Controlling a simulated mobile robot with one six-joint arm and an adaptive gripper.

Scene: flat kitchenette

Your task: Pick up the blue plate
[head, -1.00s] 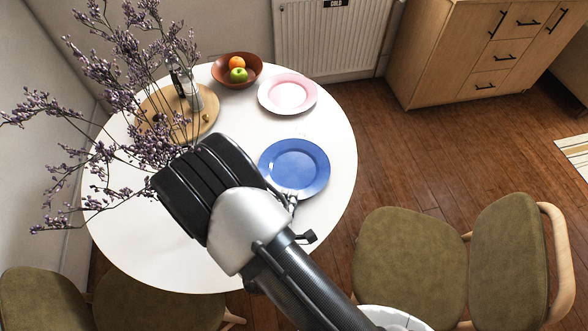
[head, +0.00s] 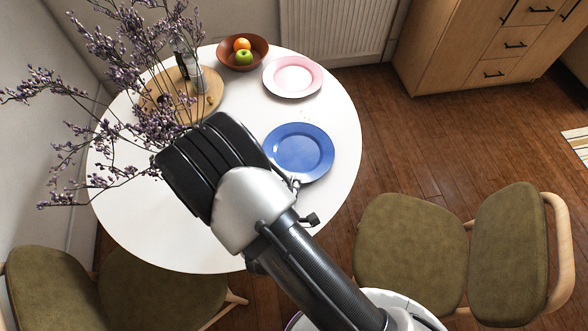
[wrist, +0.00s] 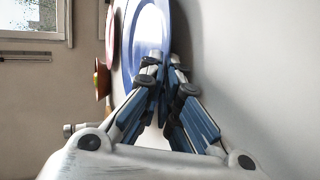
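The blue plate (head: 299,150) lies on the white round table (head: 230,240), near its right edge. It also shows in the wrist view (wrist: 148,30), seen at a steep angle. My gripper (wrist: 165,64) is at the near rim of the plate. Its two fingertips are close together, one on each side of the rim, and look shut on it. The exact contact is small and hard to see. In the head view my arm covers most of the gripper and the table just left of the plate.
A pink plate (head: 292,77) lies behind the blue one. A brown fruit bowl (head: 258,57), a round wooden board (head: 205,98) with a bottle, and purple dried branches (head: 130,110) stand at the back and left. Chairs (head: 412,240) flank the table. The table's front is bare.

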